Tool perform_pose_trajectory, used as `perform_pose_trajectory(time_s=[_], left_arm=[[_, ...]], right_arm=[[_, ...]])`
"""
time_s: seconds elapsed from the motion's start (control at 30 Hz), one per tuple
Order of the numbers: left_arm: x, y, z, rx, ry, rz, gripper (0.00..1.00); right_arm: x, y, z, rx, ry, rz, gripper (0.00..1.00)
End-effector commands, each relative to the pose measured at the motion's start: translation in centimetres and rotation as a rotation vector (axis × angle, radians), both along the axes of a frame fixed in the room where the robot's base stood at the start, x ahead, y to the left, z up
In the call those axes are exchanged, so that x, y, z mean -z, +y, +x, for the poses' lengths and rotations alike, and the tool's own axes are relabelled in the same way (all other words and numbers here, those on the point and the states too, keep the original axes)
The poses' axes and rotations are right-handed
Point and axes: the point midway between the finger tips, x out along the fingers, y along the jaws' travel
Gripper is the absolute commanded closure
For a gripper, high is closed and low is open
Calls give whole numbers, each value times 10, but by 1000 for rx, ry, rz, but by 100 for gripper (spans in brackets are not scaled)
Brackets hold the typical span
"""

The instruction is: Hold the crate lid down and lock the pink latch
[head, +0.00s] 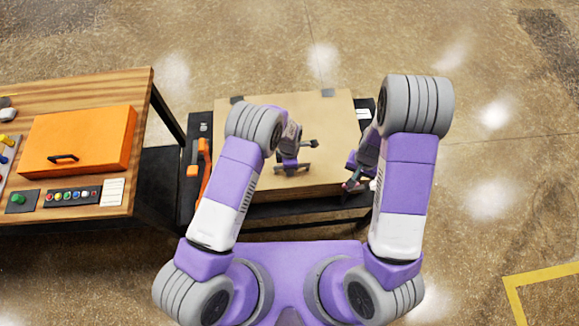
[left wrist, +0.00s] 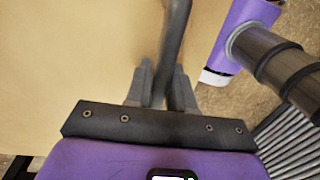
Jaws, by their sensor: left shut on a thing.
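The crate's tan lid (head: 325,115) lies flat, seemingly closed, in the middle of the head view; it also fills much of the left wrist view (left wrist: 70,60). My left gripper (head: 292,170) is over the lid. In the left wrist view its fingers (left wrist: 160,88) are shut on a dark grey bar-like handle (left wrist: 176,40). My right gripper (head: 354,181) is at the crate's front right edge, low beside the lid. A small pinkish spot there may be the pink latch, but the gripper mostly hides it. Whether the right jaws are open or touch it cannot be told.
A wooden bench (head: 90,92) on the left carries an orange case (head: 85,135), a row of coloured buttons (head: 72,196) and a green button box (head: 22,200). An orange-and-black tool (head: 193,165) stands left of the crate. Floor behind and right is clear.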

Motion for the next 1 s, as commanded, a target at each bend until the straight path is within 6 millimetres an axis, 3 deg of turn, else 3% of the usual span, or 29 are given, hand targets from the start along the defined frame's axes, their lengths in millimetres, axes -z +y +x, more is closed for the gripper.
perform_pose_trajectory(time_s=[0.03, 1.0], left_arm=[[-1, 3, 10, -3, -27, -1, 100], [0, 4, 11, -3, -27, -1, 100]], right_arm=[[2, 0, 0, 0, 0, 0, 100], [7, 0, 0, 0, 0, 0, 100]])
